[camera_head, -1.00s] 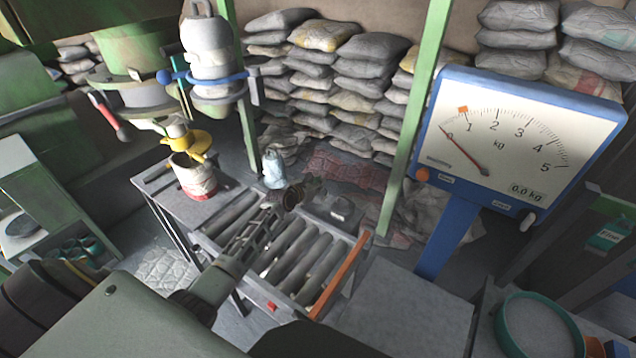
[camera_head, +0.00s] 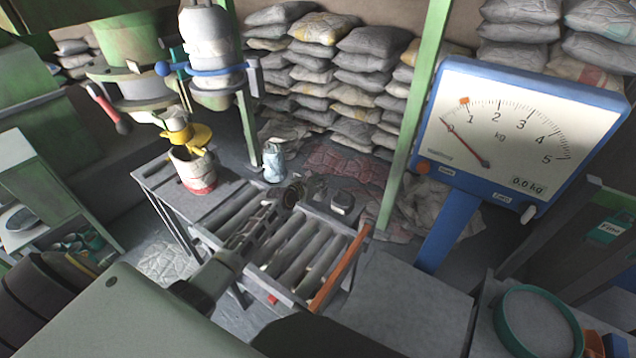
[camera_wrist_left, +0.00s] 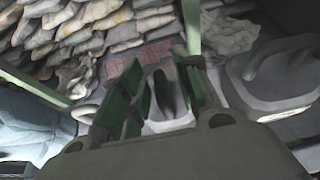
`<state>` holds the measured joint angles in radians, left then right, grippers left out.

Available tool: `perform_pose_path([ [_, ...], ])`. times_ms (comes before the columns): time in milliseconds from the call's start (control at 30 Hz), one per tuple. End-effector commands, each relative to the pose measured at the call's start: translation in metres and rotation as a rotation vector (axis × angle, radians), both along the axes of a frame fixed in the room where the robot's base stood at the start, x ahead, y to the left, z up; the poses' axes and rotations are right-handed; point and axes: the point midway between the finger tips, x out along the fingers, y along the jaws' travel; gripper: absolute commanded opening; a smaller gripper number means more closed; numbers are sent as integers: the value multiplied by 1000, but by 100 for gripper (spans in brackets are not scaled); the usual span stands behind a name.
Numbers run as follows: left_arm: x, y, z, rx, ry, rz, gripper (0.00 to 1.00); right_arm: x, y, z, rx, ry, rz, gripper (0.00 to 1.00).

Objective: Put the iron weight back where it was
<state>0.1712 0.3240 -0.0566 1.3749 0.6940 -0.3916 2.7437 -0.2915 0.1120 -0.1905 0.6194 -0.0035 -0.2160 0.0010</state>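A small dark grey block (camera_head: 342,202), likely the iron weight, stands on the roller table just right of my left gripper. In the left wrist view a grey block with a loop handle (camera_wrist_left: 275,92) shows large at the right, outside the fingers. My left gripper (camera_head: 318,186) is low over the far part of the rollers. In the wrist view its two green-grey fingers (camera_wrist_left: 163,88) stand apart. A dark upright shape over a pale grey patch shows between them; I cannot tell what it is, and no firm contact shows. My right gripper is not in view.
The roller table (camera_head: 205,237) has an orange bar (camera_head: 340,270) on its right edge. A blue dial scale (camera_head: 447,225) reads 0.0 kg, its plate (camera_head: 410,300) bare. A green-rimmed sieve (camera_head: 503,325) is at right.

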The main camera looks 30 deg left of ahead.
Motion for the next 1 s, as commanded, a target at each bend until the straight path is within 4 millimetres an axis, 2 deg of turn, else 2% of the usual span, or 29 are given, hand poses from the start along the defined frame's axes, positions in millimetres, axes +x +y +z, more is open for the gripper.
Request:
perform_pose_path([
  [167,0,0,0,0,0,0,32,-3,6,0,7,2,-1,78],
  [467,-5,0,3,-1,1,-1,32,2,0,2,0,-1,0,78],
  [733,-23,3,11,-1,0,-1,32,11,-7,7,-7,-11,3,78],
  [1000,-45,6,21,-2,0,0,32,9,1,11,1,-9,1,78],
])
